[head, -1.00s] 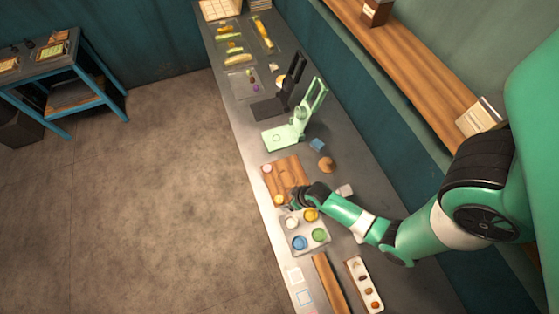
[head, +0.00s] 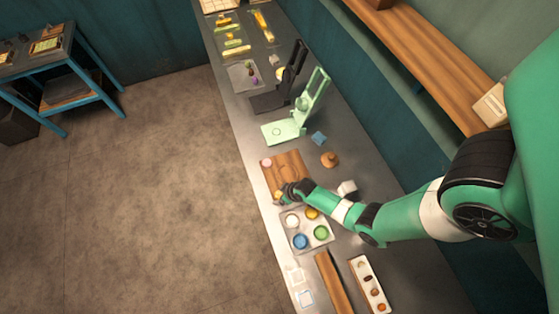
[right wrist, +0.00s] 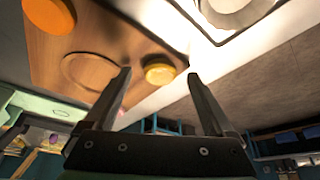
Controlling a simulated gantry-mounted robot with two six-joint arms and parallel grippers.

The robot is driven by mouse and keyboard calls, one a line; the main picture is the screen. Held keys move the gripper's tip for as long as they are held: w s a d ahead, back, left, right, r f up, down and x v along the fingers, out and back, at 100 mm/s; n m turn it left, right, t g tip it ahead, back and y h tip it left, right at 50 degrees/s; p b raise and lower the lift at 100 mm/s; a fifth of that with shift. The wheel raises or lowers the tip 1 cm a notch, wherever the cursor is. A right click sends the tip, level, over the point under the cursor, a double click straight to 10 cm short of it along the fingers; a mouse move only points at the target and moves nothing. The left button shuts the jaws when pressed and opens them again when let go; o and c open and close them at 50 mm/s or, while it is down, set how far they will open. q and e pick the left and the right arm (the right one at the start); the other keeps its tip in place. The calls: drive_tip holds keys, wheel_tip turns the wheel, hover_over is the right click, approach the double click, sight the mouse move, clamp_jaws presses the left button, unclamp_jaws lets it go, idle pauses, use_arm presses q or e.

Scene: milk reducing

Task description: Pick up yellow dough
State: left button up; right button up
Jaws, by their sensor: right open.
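A small round yellow dough (head: 277,196) sits near the front edge of the wooden board (head: 291,163) in the head view, beside my right gripper (head: 284,192). In the right wrist view the yellow dough (right wrist: 159,74) appears between the two dark fingertips of my right gripper (right wrist: 158,80). These fingers are spread open, and neither clearly grips the dough. A round recess (right wrist: 88,72) shows in the board beside it. My left gripper is not in view.
A tray (head: 305,248) with white, yellow-orange, blue and green rounds is close to my right gripper. A pale green press (head: 283,132) stands beyond the board. An orange disc (right wrist: 50,14) shows at the wrist view's upper left. A wooden strip (head: 333,283) lies nearer.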

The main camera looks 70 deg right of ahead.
drive_tip(key=shift+w+f, duration=0.1)
drive_tip(key=shift+f, duration=0.15)
clamp_jaws()
idle(0.3)
drive_tip(key=p+v, duration=0.1)
drive_tip(key=v, duration=0.1)
drive_tip(key=w+p+v, duration=0.1)
drive_tip(key=v, duration=0.1)
drive_tip(key=shift+s+r+p, duration=0.1)
drive_tip(key=shift+r+p, duration=0.2)
drive_tip(key=shift+r, duration=0.25)
drive_tip(key=s+a+r+p, duration=0.3)
drive_tip(key=s+a+r, duration=0.5)
drive_tip(key=s, duration=0.2)
drive_tip(key=shift+a+r+n, duration=0.1)
drive_tip(key=shift+a+n, duration=0.05)
drive_tip(key=shift+n, duration=0.15)
